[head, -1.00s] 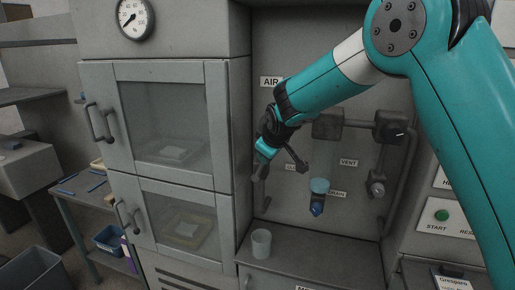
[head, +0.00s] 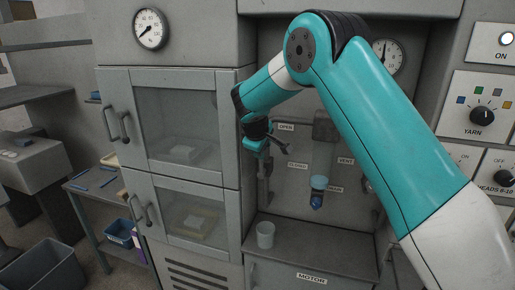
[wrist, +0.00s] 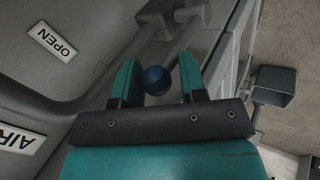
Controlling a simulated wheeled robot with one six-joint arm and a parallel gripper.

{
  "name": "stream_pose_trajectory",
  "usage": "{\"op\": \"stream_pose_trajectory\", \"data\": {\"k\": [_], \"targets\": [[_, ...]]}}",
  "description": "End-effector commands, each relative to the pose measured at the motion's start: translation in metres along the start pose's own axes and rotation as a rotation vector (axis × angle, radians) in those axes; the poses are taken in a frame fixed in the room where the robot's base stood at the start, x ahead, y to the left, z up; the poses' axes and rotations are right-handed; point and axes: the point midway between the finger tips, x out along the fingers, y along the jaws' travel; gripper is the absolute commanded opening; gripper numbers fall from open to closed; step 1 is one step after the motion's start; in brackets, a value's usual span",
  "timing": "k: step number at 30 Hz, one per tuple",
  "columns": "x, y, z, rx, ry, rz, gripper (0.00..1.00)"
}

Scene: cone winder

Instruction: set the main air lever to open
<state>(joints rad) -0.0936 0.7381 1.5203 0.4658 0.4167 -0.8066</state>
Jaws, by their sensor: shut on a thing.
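The main air lever ends in a round blue knob (wrist: 157,80), seen in the wrist view between the two teal fingers of my gripper (wrist: 158,72). The gripper is shut on this knob. In the head view my gripper (head: 257,148) is at the left side of the recessed panel, close to the cabinet edge; there the knob is hidden by it. The OPEN label (head: 286,127) is right of and slightly above the gripper, and the CLOSED label (head: 297,165) is lower right. The OPEN label (wrist: 52,43) also shows in the wrist view, beside an AIR label (wrist: 14,140).
The glass-doored cabinet (head: 118,160) stands close on the left, its handles sticking out. A blue-knobbed drain valve (head: 317,200) is on the panel to the right. My arm covers part of the panel's right side.

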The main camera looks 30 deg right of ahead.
Motion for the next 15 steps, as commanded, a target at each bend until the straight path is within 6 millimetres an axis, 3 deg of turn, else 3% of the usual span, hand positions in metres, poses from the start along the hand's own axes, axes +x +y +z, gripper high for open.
{"op": "stream_pose_trajectory", "data": {"k": [5,6,9,15], "targets": [[0.0024,-0.0009,0.0019,0.000,-0.005,0.000,0.00],[0.0024,-0.0010,0.0019,0.000,-0.005,0.000,0.46],[0.0019,-0.0014,0.0012,-0.001,-0.004,0.000,0.64],[0.0008,-0.0015,-0.0001,-0.001,-0.001,0.000,0.64]]}}
